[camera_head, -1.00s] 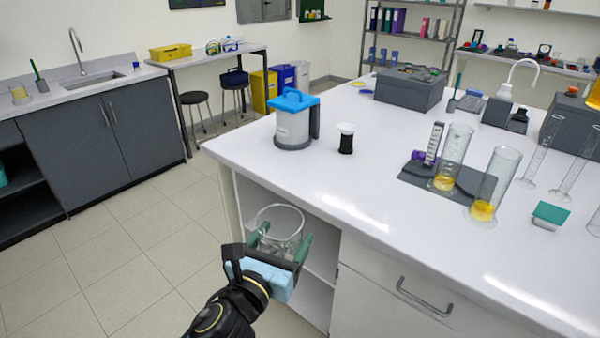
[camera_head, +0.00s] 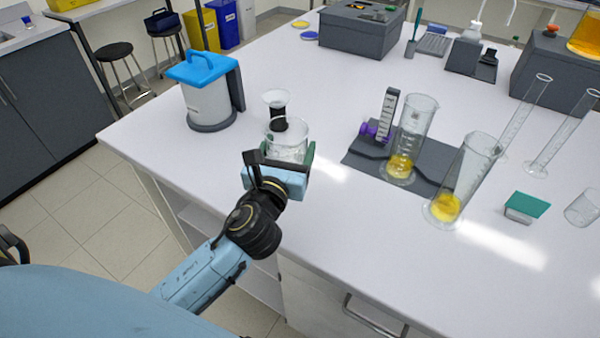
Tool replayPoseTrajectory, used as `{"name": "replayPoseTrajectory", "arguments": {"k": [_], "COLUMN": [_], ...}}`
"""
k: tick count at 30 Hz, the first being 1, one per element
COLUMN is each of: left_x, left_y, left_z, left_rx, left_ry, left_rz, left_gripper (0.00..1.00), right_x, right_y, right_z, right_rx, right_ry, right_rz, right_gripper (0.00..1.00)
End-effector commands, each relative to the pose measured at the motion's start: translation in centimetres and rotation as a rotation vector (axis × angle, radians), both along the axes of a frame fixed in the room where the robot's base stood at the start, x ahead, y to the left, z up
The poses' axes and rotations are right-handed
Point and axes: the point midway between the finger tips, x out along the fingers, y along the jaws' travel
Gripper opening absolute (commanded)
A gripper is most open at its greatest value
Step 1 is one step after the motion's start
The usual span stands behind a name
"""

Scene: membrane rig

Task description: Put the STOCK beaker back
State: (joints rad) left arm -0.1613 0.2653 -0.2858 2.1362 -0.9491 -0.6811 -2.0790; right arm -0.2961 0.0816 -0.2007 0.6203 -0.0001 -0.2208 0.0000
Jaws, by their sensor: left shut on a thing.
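A clear glass beaker (camera_head: 287,136) is held in my left gripper (camera_head: 286,158), whose green-padded fingers are shut around its sides. The beaker is upright, over the near left part of the white bench (camera_head: 330,255). I cannot tell whether its base touches the bench top, and no label on it can be read. A small black stand with a clear funnel-like top (camera_head: 277,106) is just behind it, partly overlapped by the beaker. My right gripper is not in view.
A white jug-like device with a blue lid (camera_head: 209,92) stands to the left. A grey mat (camera_head: 362,158) carries a cylinder with yellow liquid (camera_head: 405,140); a second yellow-filled cylinder (camera_head: 462,180) stands nearby. The bench front is clear.

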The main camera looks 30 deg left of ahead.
Motion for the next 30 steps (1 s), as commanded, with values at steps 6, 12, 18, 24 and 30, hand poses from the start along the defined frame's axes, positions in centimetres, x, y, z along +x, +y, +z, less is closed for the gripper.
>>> {"name": "replayPoseTrajectory", "arguments": {"k": [6,12,18,24,30], "left_x": [2.4,2.6,2.7,2.6,2.6], "left_y": [4.6,4.8,4.8,4.8,4.8], "left_z": [-0.1,-4.1,-6.2,-8.3,-10.0], "left_rx": [-0.012,-0.011,-0.011,-0.01,-0.011], "left_ry": [0.01,0.014,0.012,0.013,0.012], "left_rz": [0.237,0.259,0.256,0.257,0.255], "left_gripper": [0.4,0.4,0.4,0.4,0.4], "right_x": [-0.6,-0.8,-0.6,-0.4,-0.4], "right_y": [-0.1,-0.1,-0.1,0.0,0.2], "right_z": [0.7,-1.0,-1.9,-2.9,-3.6], "right_rx": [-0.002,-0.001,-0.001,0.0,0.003], "right_ry": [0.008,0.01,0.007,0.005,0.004], "right_rz": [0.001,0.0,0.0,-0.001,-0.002], "right_gripper": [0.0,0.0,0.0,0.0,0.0]}}
